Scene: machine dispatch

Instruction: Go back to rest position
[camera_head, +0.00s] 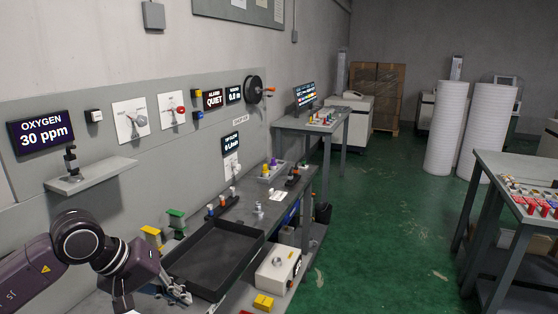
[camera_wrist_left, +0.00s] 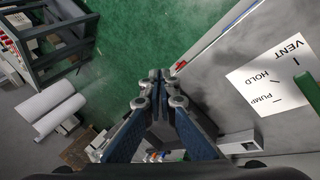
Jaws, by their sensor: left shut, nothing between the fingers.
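My left arm comes in from the left in the head view. Its gripper (camera_head: 178,291) is at the lower left, beside the near left edge of the black tray (camera_head: 213,262). In the left wrist view the fingers of my left gripper (camera_wrist_left: 160,78) are together and hold nothing. Whether the gripper touches the tray or bench cannot be told. My right gripper is in neither view.
A wall panel with an oxygen display (camera_head: 41,133) and a small shelf (camera_head: 92,176) stands close to my left arm. A white box (camera_head: 278,272) sits right of the tray. Another table (camera_head: 520,165) stands at the right. Green floor (camera_head: 390,230) between is clear.

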